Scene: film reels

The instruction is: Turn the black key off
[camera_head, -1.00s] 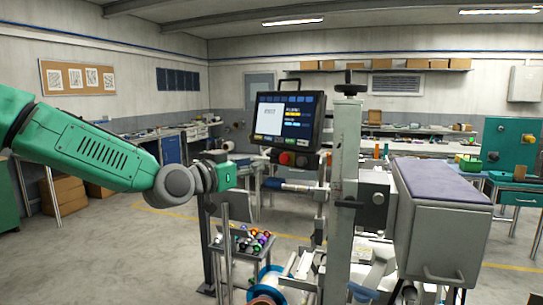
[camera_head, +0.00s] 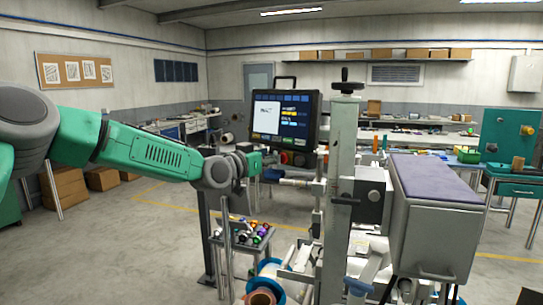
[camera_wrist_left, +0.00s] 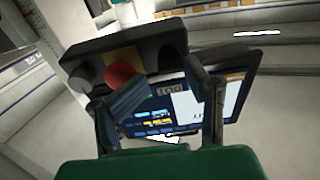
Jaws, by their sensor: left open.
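The screen unit (camera_head: 284,118) stands on the machine's post, with a dark control strip below its display. A red button (camera_head: 284,157) sits on that strip. A dark knob (camera_head: 300,160) is right of the button, but I cannot tell for certain that it is the black key. In the left wrist view the unit appears upside down, with the red button (camera_wrist_left: 119,76) beyond the fingers. My left gripper (camera_head: 266,158) is just left of the strip. Its two fingers also show in the left wrist view (camera_wrist_left: 165,100), apart and empty. My right gripper is out of view.
The machine's upright post (camera_head: 342,190) and grey box (camera_head: 435,220) stand to the right. A small tray of colored pieces (camera_head: 245,233) and a blue-rimmed reel (camera_head: 268,280) are below. Open floor lies to the left.

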